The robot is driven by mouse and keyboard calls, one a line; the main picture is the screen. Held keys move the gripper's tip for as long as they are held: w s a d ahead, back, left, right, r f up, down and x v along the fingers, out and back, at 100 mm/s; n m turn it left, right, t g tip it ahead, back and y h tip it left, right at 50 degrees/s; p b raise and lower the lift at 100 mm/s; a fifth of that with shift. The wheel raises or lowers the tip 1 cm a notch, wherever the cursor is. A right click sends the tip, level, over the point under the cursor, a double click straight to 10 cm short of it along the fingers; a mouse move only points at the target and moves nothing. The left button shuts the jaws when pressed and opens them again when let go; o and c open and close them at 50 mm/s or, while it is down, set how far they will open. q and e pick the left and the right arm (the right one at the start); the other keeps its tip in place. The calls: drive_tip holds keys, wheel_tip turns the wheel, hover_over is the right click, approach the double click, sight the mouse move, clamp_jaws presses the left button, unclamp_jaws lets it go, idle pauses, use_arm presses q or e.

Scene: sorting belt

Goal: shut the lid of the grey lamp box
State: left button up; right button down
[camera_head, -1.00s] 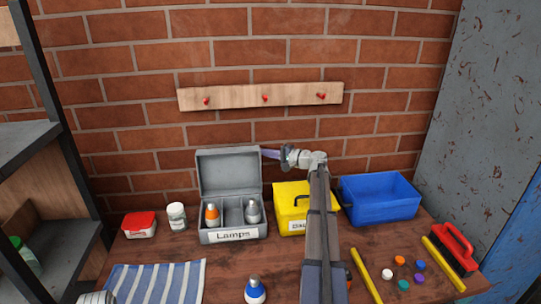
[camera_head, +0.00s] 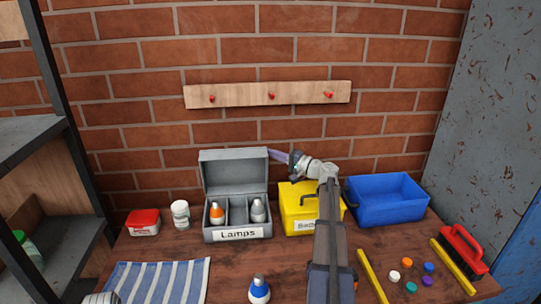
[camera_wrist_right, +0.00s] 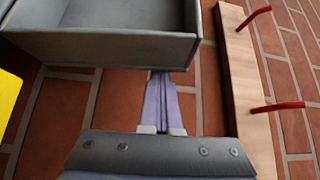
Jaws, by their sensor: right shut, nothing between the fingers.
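The grey lamp box (camera_head: 210,236), labelled "Lamps", stands on the workbench in the head view. Its lid (camera_head: 233,172) is open and stands up at the back. An orange-tipped lamp (camera_head: 217,213) and a grey-tipped lamp (camera_head: 258,211) stand in its compartments. My right gripper (camera_head: 273,154) is shut and empty at the lid's right edge, its fingertips partly hidden by the lid. In the right wrist view the lid (camera_wrist_right: 110,45) is close ahead and the shut fingers (camera_wrist_right: 160,78) reach its edge; I cannot tell whether they touch.
A yellow box (camera_head: 295,215) stands right of the lamp box, partly behind my right arm. A blue bin (camera_head: 385,212) is farther right. A red-lidded tub (camera_head: 143,226) and white jar (camera_head: 180,215) stand left. A peg rail (camera_head: 240,95) is on the wall above.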

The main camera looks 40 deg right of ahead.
drive_tip(key=s+a+f+b, duration=0.1)
drive_tip(key=s+a+b, duration=0.1)
drive_tip(key=s+a, duration=0.4)
drive_tip(key=shift+s+f, duration=0.35)
drive_tip(key=shift+s, duration=1.45)
drive_tip(key=shift+v, duration=3.95)
drive_tip(key=shift+r, duration=0.15)
